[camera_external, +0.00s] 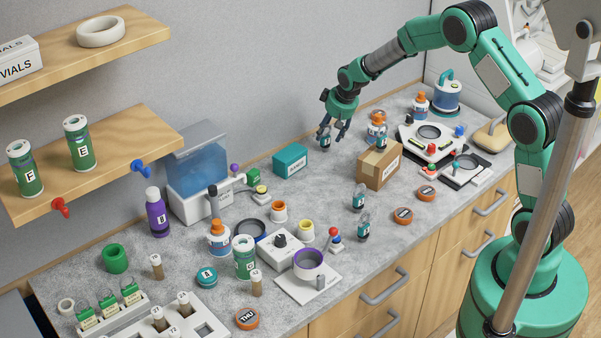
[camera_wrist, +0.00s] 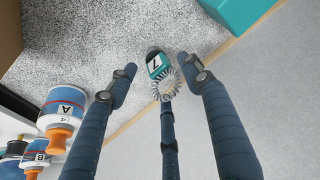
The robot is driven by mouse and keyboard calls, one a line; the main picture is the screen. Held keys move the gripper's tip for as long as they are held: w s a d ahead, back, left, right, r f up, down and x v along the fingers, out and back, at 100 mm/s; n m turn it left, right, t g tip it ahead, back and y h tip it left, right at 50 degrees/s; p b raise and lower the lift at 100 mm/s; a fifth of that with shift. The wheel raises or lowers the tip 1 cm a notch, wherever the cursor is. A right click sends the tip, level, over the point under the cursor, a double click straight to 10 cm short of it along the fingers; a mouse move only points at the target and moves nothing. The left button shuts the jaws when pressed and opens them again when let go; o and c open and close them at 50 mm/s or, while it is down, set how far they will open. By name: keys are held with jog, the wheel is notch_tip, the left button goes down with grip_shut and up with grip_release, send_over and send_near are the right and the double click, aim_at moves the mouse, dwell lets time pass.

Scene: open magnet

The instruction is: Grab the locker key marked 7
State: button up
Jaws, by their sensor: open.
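The locker key marked 7 (camera_wrist: 155,63) has a teal and black tag with a white label and a pale coil. It lies on the speckled counter close to the wall edge. In the external view the key (camera_external: 324,142) shows small under my gripper (camera_external: 334,131), partly hidden by the fingers. In the wrist view my gripper (camera_wrist: 161,75) is open, with blue-grey fingers on either side of the key and another behind the coil. The fingers look apart from the tag; whether one touches the coil I cannot tell. Similar tagged keys (camera_external: 359,198) (camera_external: 363,228) stand nearer the front.
A teal box (camera_external: 290,161) stands left of my gripper, and a cardboard box (camera_external: 378,167) stands to the right. Orange-capped bottles (camera_external: 376,131) are close on the right; they also show in the wrist view (camera_wrist: 62,110). The wall (camera_external: 290,60) is just behind.

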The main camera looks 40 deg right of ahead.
aim_at(327, 136)
jog(key=shift+f, duration=0.1)
jog(key=shift+b+x, duration=0.4)
jog(key=shift+x, duration=2.15)
jog(key=c, duration=1)
